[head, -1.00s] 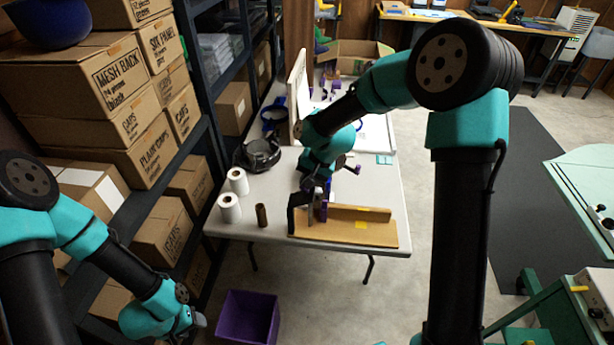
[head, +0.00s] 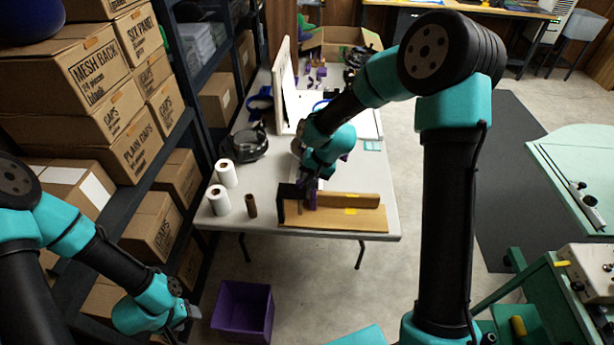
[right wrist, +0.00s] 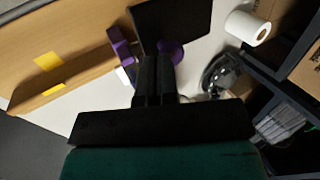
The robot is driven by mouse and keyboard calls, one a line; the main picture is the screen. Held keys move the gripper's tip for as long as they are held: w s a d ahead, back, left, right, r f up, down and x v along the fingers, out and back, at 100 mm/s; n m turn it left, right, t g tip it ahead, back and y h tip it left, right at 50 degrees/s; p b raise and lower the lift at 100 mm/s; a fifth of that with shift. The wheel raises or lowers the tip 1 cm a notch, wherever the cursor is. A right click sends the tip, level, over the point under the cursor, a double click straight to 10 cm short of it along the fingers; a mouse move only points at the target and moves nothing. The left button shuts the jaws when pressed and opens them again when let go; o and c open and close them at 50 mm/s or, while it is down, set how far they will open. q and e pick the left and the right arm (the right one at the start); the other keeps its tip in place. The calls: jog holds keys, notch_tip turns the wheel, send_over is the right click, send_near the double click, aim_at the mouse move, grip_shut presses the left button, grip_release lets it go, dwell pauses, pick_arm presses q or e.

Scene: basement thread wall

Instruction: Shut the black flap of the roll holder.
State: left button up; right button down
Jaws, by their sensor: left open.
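The wooden roll holder (head: 335,217) lies near the table's front edge. Its black flap (head: 289,205) stands up at the holder's left end, swung out from the wood. In the right wrist view the flap (right wrist: 180,22) is a dark plate beyond my fingertips, with a purple round part (right wrist: 170,50) and a purple piece (right wrist: 121,47) near it. My right gripper (head: 310,187) is at the flap end; its fingers (right wrist: 155,62) look closed together with nothing visible between them. Whether they touch the flap is unclear. My left gripper (head: 190,312) is open and empty, low at the left, off the table.
Two white rolls (head: 219,199) and a brown tube (head: 251,206) stand left of the holder. A dark headset-like object (head: 248,145) lies behind them. A purple bin (head: 243,310) is on the floor. Shelves with boxes (head: 105,130) line the left side.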

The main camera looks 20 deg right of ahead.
dwell(0.4)
jog(key=s+d+r, duration=0.3)
jog(key=d+r, duration=0.4)
jog(key=d, duration=0.2)
jog(key=shift+s, duration=0.4)
jog(key=shift+r, duration=0.1)
jog(key=s+a+f+n, duration=0.1)
jog(key=s+a+f, duration=0.1)
jog(key=s+f, duration=0.4)
jog(key=s+a+f+n, duration=0.1)
jog(key=s+a+f, duration=0.2)
jog(key=f, duration=0.9)
jog(key=s+a+f+n+g+h, duration=0.1)
jog(key=s+a+f, duration=0.2)
jog(key=s+f, duration=0.6)
jog(key=shift+s+a+f, duration=0.15)
jog(key=shift+a+f, duration=0.05)
jog(key=shift+a, duration=0.05)
